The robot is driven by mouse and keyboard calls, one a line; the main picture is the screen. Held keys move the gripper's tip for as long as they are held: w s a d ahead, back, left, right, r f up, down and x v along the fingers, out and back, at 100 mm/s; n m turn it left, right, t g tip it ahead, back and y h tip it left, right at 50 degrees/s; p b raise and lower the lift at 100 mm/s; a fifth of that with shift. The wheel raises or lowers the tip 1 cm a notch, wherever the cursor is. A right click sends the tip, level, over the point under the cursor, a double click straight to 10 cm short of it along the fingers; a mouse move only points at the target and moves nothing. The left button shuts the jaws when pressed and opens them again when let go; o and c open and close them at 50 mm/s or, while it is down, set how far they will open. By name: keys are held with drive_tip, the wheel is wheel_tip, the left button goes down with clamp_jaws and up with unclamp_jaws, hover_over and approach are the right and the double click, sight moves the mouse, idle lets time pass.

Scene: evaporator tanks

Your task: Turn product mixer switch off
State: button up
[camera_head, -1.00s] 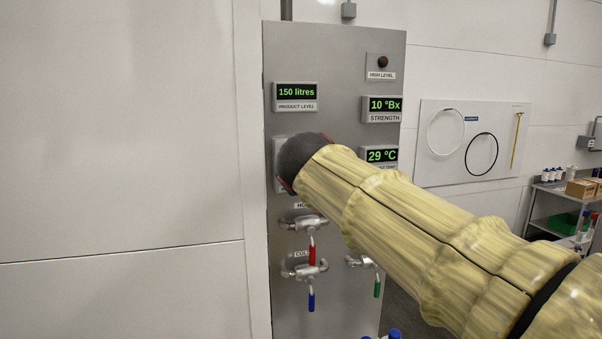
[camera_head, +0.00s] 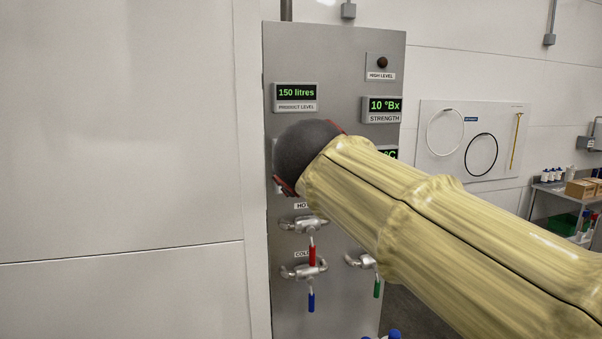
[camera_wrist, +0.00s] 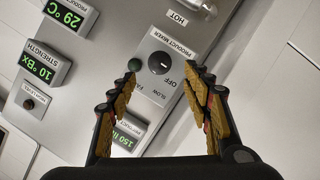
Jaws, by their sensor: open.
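The product mixer switch (camera_wrist: 159,63) is a round dark knob on a light plate (camera_wrist: 174,48) labelled PRODUCT MIXER, with OFF, SLOW and FAST marks. A green lamp (camera_wrist: 134,65) sits beside the knob. The knob's exact setting is too small to tell. In the wrist view my gripper (camera_wrist: 161,77) is open, with one finger on each side of the knob in the picture. I see no clear contact, and the remaining gap is hard to judge.
The grey panel (camera_head: 335,60) carries product level (camera_head: 296,97) and strength (camera_head: 382,109) displays and a high level lamp (camera_head: 382,62). Below my wrist are a red-handled valve (camera_head: 312,254), a blue one (camera_head: 311,301) and a green one (camera_head: 376,287).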

drive_tip(key=v, duration=0.5)
drive_tip(key=shift+w, duration=0.1)
drive_tip(key=s+d+f+g, duration=0.1)
drive_tip(key=s+f+g, duration=0.2)
drive_tip(key=f, duration=0.7)
drive_tip(key=s+d+f+g, duration=0.2)
drive_tip(key=s+f, duration=0.2)
drive_tip(key=f, duration=0.5)
drive_tip(key=s+d+f+m+g, duration=0.3)
drive_tip(key=s+d+f+m, duration=0.5)
drive_tip(key=s+d+f, duration=0.8)
drive_tip(key=s+f, duration=0.3)
drive_tip(key=shift+s+f+g+h, duration=0.35)
drive_tip(key=shift+g+h, duration=0.05)
drive_tip(key=shift+d, duration=0.15)
